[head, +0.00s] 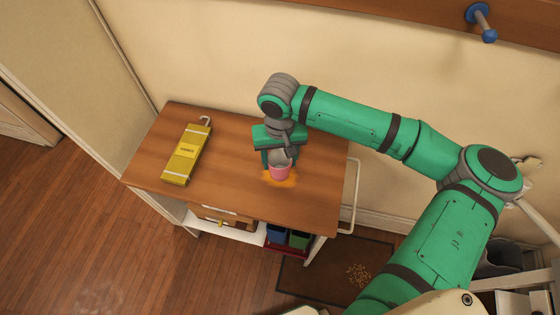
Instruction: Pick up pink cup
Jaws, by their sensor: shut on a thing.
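The pink cup (280,173) is on or just above the wooden top of the cart (235,160), right of its middle. An orange patch shows on the wood around and below it. My gripper (279,158) comes down from above and is shut on the pink cup. The gripper hides the cup's far side and part of its rim. I cannot tell whether the cup's base touches the wood.
A yellow box or umbrella-like package (187,154) with a hooked end lies on the cart's left part. A drawer (222,219) and coloured bins (299,240) sit below the top. The wall stands close behind. A blue-tipped peg (488,35) sticks out at upper right.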

